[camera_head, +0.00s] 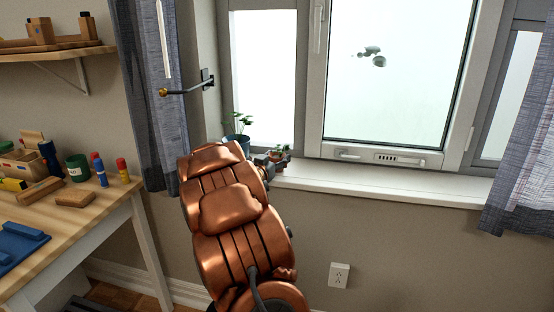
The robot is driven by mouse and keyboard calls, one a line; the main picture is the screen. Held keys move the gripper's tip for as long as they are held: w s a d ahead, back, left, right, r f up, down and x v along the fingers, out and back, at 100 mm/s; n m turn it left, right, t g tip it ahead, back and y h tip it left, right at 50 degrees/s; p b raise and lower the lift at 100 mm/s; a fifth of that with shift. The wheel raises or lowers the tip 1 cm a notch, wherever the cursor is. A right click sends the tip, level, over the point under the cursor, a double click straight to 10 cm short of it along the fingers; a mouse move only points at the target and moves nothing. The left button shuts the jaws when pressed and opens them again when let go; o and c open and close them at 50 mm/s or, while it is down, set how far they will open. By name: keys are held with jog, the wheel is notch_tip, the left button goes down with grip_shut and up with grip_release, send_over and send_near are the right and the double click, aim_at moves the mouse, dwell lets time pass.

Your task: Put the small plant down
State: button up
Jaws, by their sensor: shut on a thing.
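A small plant (280,151) with green leaves and a reddish-brown pot shows at the far end of my copper arm, over the left part of the white window sill (390,185). My gripper (270,161) is dark, small and partly hidden behind my arm. It is shut on the small plant. I cannot tell whether the pot touches the sill. A second plant (238,124) in a blue pot stands to the left, in the window corner, its lower part hidden by my arm.
The sill is clear to the right. Curtains (152,100) hang at both sides. A metal curtain holder (190,88) juts from the wall. A wooden desk (100,205) at left holds blocks, a green pot (77,167) and bottles. A shelf (50,51) is above it.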

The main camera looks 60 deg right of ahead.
jog(key=shift+f, duration=0.15)
jog(key=o, duration=1.3)
jog(key=shift+r, duration=0.2)
jog(key=a, duration=0.4)
jog(key=s+a, duration=0.1)
jog(key=a, duration=0.3)
jog(key=a+p, duration=0.1)
jog(key=a, duration=0.3)
jog(key=shift+s, duration=0.2)
